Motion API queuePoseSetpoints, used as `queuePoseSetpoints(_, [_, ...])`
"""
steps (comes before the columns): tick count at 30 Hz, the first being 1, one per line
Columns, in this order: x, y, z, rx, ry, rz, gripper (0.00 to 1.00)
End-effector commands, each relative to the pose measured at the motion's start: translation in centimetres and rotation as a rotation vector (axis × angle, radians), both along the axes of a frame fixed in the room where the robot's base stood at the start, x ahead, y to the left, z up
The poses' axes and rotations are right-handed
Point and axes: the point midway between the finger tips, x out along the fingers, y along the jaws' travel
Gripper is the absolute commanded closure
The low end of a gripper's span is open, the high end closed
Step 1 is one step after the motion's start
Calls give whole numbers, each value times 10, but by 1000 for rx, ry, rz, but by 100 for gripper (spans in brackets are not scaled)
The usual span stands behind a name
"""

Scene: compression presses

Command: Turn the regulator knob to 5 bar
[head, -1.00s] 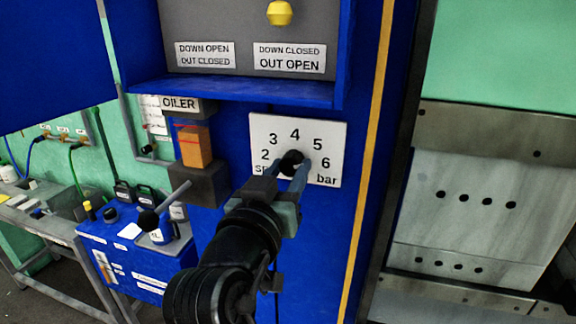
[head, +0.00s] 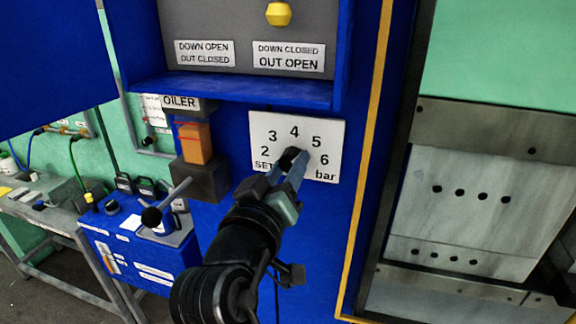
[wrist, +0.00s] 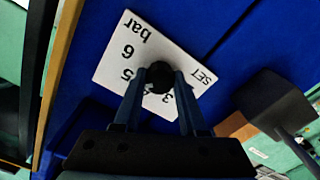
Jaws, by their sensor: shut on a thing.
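The black regulator knob (head: 291,158) sits in the middle of a white dial plate (head: 325,130) marked 2 to 6, with "SET" and "bar", on the blue press frame. My gripper (head: 287,171) reaches it from below and is shut on the knob. In the wrist view, the knob (wrist: 159,77) sits between my two finger tips (wrist: 156,85), and the dial plate (wrist: 115,60) appears turned nearly upside down. I cannot see a pointer on the knob, so its setting cannot be told.
An orange and dark oiler block (head: 197,150) stands left of the plate. A yellow knob (head: 278,14) and labels are above it, over a blue ledge (head: 240,90). A blue cabinet with a lever (head: 165,208) is at lower left. A yellow strip (head: 372,130) runs down the right.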

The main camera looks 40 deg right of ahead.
Motion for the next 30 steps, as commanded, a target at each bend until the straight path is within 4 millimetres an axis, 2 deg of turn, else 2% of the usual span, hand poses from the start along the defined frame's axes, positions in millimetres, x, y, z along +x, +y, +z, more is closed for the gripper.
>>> queuePoseSetpoints(5, [0,0,0,1,0,-1,100])
queuePoseSetpoints(6, [0,0,0,1,0,-1,52])
queuePoseSetpoints(10, [0,0,0,1,-1,0,29])
queuePoseSetpoints(22, [-4,6,-2,0,-3,1,29])
queuePoseSetpoints(26, [-16,22,-4,0,-4,5,29])
queuePoseSetpoints(30, [-36,48,-5,1,-6,6,29])
